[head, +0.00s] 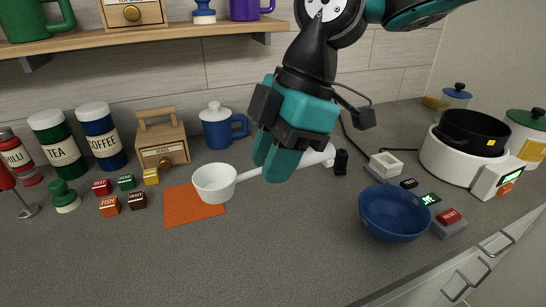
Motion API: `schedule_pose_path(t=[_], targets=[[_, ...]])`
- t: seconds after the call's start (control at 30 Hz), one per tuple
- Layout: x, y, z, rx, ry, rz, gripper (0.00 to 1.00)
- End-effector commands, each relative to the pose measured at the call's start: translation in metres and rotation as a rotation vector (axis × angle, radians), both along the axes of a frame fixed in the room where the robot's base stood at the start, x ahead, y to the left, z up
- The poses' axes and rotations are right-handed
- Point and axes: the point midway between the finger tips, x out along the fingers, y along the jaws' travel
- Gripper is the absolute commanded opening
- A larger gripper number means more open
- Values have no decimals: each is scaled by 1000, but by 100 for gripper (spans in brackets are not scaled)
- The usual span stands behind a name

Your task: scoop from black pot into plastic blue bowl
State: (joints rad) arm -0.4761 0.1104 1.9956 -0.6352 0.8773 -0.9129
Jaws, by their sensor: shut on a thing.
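My gripper (279,165) is shut on the handle of a white scoop (214,184). The blue bowl (395,217) is on the counter at right, apart from my gripper. The black pot (473,131) sits on the white round stove (452,167) at far right. A small yellow patch shows on the pot. Its contents are hidden.
Grey devices with a red button (449,216) and green display stand beside the bowl. An orange mat (190,208) lies under the scoop. Small labelled blocks (127,182), canisters (58,145), a wooden box (160,142) and a blue mug (217,128) stand at left. The front counter is clear.

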Motion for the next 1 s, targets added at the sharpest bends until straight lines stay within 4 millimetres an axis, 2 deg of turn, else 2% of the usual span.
schedule_pose_path(t=[0.27,0.8,1.0], targets=[[0,0,6,0,0,0,0],[0,0,60,0,0,1,0],[0,0,60,0,0,0,0]])
